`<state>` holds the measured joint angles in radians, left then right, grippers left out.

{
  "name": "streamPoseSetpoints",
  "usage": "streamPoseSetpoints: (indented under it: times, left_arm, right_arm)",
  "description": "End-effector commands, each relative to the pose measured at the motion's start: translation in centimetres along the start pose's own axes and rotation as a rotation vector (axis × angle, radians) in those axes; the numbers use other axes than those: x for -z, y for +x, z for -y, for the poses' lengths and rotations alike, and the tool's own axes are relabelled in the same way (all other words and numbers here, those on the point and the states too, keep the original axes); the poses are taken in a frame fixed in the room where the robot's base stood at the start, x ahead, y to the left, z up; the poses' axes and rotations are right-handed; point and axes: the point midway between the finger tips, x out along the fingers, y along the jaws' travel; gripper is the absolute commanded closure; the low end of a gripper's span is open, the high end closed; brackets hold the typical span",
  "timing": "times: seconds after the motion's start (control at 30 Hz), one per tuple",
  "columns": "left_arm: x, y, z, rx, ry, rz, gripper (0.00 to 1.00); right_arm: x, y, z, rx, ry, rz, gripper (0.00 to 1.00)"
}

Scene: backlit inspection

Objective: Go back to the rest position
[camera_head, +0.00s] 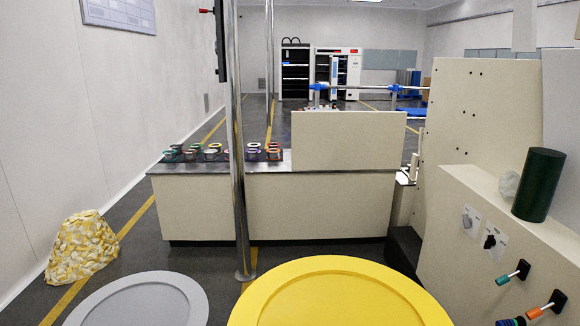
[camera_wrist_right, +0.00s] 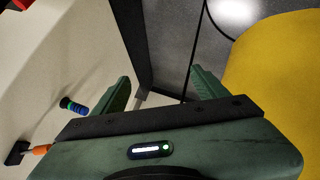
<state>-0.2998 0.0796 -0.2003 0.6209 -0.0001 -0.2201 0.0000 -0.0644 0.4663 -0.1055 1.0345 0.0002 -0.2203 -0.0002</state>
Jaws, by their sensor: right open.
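My right gripper (camera_wrist_right: 160,80) shows in the right wrist view with its two green fingers spread apart. Nothing is between the fingers. It is beside a cream panel on the left of that view, with a large yellow round thing (camera_wrist_right: 282,80) on the right. No gripper shows in the head view, and my left gripper is in neither view.
In the head view a yellow round top (camera_head: 340,296) and a grey one (camera_head: 140,302) are close in front. A metal pole (camera_head: 237,150) stands before a cream counter (camera_head: 275,208). A cream console (camera_head: 470,262) with knobs is at right.

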Motion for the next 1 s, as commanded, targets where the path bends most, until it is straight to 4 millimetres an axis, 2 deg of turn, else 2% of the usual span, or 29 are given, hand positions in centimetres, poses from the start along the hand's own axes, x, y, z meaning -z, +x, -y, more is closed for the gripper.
streamPoseSetpoints:
  times: [0.03, 0.17, 0.3, 0.37, 0.4, 0.5, 0.6, 0.7, 0.77, 0.83, 1.0]
  left_arm:
    - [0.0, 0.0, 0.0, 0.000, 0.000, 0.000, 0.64]
    - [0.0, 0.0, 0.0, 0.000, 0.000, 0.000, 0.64]
    - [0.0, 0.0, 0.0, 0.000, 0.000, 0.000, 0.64]
    - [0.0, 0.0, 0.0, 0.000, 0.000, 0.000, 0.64]
    - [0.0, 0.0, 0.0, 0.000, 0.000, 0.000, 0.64]
    - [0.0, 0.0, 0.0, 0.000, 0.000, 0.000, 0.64]
    - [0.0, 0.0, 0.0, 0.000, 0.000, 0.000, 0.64]
    - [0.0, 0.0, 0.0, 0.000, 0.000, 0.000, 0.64]
    - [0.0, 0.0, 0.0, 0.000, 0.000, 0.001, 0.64]
    - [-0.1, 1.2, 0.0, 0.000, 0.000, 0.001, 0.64]
    - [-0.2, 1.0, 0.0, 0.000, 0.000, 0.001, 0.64]
  right_arm:
    - [-3.1, -0.2, 3.3, 0.039, 0.014, 0.051, 0.27]
    - [-9.8, -1.7, 10.6, 0.123, 0.042, 0.166, 0.27]
    - [-16.6, -4.8, 18.5, 0.216, 0.067, 0.290, 0.27]
    - [-19.3, -6.5, 21.8, 0.255, 0.077, 0.341, 0.27]
    - [-21.0, -7.8, 24.0, 0.281, 0.083, 0.376, 0.27]
    - [-24.8, -11.2, 29.0, 0.343, 0.095, 0.455, 0.27]
    - [-27.6, -14.4, 32.9, 0.393, 0.104, 0.520, 0.27]
    - [-29.5, -16.8, 35.5, 0.428, 0.109, 0.564, 0.27]
    - [-30.1, -17.8, 36.6, 0.441, 0.111, 0.580, 0.27]
    - [-30.6, -16.7, 36.8, 0.438, 0.110, 0.576, 0.27]
    - [-30.5, -16.8, 36.7, 0.437, 0.110, 0.576, 0.27]
